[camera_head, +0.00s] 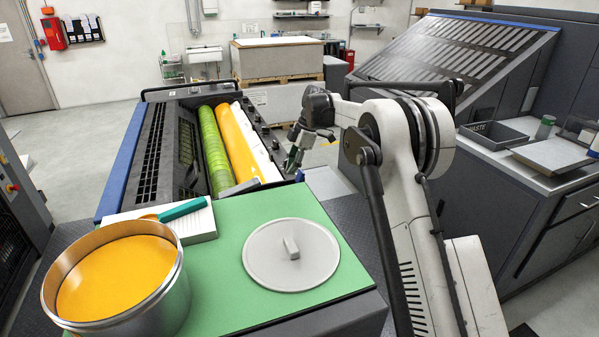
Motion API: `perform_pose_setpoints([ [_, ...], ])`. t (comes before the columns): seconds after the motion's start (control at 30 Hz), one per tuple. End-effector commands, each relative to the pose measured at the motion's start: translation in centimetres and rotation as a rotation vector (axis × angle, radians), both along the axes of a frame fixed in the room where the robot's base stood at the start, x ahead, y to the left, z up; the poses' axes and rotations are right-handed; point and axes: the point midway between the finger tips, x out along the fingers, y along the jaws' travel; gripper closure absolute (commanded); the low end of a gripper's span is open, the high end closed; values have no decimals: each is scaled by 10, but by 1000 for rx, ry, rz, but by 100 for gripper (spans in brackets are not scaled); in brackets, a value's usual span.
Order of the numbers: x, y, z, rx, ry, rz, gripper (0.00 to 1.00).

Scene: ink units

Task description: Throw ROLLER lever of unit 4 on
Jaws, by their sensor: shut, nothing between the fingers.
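My gripper (293,163) is shut and empty. It hangs at the right side of the ink unit (155,160), near the front end of its dark right side panel (262,127). The unit has a green roller (214,152) and a yellow-orange roller (243,145) side by side. Small dark fittings line the right side panel; I cannot tell which of them is the ROLLER lever, or read a unit number. My gripper and arm hide part of the panel's front end. I cannot tell whether the gripper touches anything.
A green-topped surface (225,278) in front holds a pot of orange ink (119,278), a round grey lid (291,252) and a white pad (190,226) with a teal-handled spatula (183,210). A counter (480,136) with a waste tray (493,134) stands at right. Floor shows behind my gripper.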

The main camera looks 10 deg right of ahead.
Motion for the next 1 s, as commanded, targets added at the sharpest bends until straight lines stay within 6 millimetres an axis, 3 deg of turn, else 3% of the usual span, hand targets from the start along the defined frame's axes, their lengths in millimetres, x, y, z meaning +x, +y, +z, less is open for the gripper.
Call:
perform_pose_setpoints([
  [0.4, 8, -31, -7, -2, -1, 0, 100],
  [1.0, 11, -41, -10, -8, -2, -5, 100],
])
